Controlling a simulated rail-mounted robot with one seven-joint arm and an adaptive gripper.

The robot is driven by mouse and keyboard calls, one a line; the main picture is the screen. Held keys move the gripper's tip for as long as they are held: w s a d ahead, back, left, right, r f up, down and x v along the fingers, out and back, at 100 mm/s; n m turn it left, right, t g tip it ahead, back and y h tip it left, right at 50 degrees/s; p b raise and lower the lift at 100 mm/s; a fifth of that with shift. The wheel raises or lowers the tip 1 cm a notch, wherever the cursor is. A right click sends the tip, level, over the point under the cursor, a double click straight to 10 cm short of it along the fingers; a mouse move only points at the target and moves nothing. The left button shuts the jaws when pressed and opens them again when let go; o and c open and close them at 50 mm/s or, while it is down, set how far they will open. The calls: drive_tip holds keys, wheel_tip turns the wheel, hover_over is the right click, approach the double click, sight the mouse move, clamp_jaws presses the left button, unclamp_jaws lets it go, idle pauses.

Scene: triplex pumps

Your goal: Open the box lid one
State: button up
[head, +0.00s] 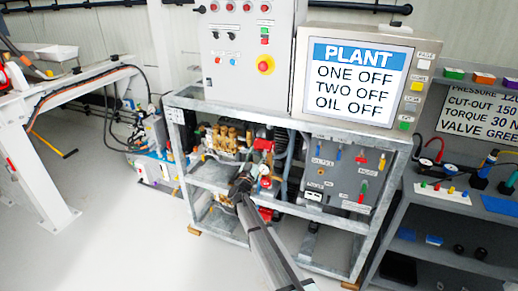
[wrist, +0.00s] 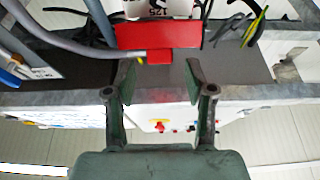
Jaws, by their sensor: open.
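No lid marked "one" can be picked out for sure in either view. In the wrist view, a red block-shaped part (wrist: 158,38) with a white piece marked "125" sits just beyond my fingertips. I cannot tell whether it is the box or its lid. My gripper (wrist: 160,75) is open, with a finger on each side and nothing between them. In the head view, my gripper (head: 243,183) is small and dark at the end of my arm, in front of the pump stand's middle shelf. It partly hides the parts behind it there.
The metal stand (head: 207,178) holds brass pump parts (head: 225,138), hoses and a grey panel (head: 338,170) with coloured levers. A screen (head: 358,78) reads ONE OFF, TWO OFF, OIL OFF. Shelves (head: 450,205) stand at right, a white bench (head: 45,135) at left.

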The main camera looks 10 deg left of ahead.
sight(262, 145)
drive_tip(key=shift+x, duration=1.1)
clamp_jaws()
drive_tip(key=shift+r+p, duration=0.2)
drive_tip(key=shift+p, duration=0.2)
